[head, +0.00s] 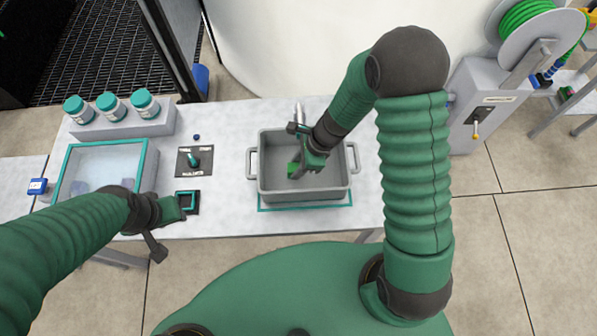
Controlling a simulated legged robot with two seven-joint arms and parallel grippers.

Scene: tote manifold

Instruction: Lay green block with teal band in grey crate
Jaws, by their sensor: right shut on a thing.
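The green block (293,169) shows as a small bright green patch inside the grey crate (268,181); its teal band cannot be made out. My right gripper (297,172) reaches down into the crate, left of its middle, and is shut on the block. The gripper hides part of the block, and I cannot tell whether the block touches the crate floor. My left gripper (184,207) is over the table's front part, left of the crate, beside a small dark teal-edged square (193,196). Its fingers are too unclear to tell open from shut.
A teal-rimmed clear bin (149,166) stands on the left of the white table (226,150). Several teal-lidded jars (111,106) stand in a grey rack behind it. A dark pad (182,161) with a teal item lies between bin and crate. A hose reel (522,40) is at far right.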

